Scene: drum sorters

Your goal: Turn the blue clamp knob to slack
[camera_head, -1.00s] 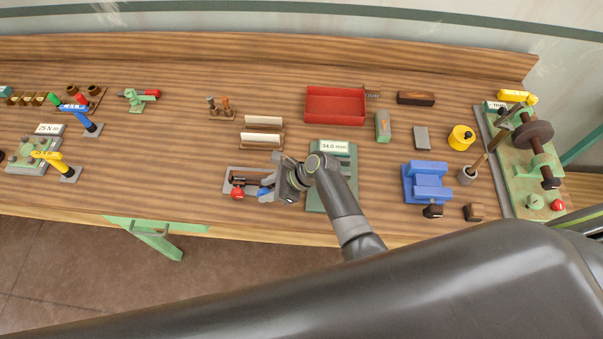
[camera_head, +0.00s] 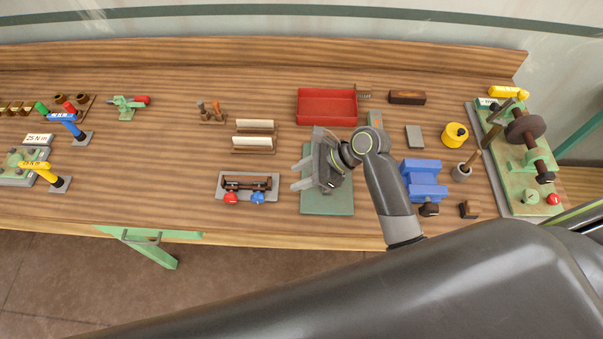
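The blue clamp knob (camera_head: 257,198) is on the front right of a small clamp fixture with a grey base (camera_head: 222,190) and a dark bar. A red knob (camera_head: 231,198) sits just left of it on the same fixture. My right gripper (camera_head: 301,174) is to the right of the fixture, above the green plate (camera_head: 327,205). Its two fingers point left and are spread apart with nothing between them. It does not touch the blue knob. How tight the knob is cannot be told. My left gripper is not in view.
A blue vise block (camera_head: 424,180) stands right of my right forearm. A red tray (camera_head: 327,105) lies behind the gripper, and two white-topped blocks (camera_head: 253,142) stand behind the fixture.

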